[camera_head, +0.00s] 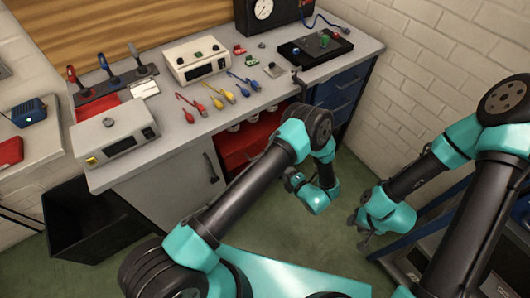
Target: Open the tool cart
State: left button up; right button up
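A dark blue cart-like unit (408,244), which I take to be the tool cart, stands at the lower right. Only part of it shows, with a pale edge and a dark recessed front or top. My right arm covers much of it, and I cannot tell whether it is open. My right gripper (360,228) is just above and beside its left edge. Its small dark fingers look parted, with nothing visible between them. My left arm comes up from the bottom, bends at the elbow, and its teal wrist (316,197) hangs before the workbench. The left fingertips are not clear.
A grey workbench (160,160) runs across the back, with instruments (197,60), coloured leads (215,95) and tools on it. Below are a red drawer area (236,148) and blue drawers (340,95). A black open bin (90,225) stands at left. Green floor is free between.

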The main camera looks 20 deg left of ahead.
pick_arm(q)
jog(key=x, duration=1.6)
grip_shut()
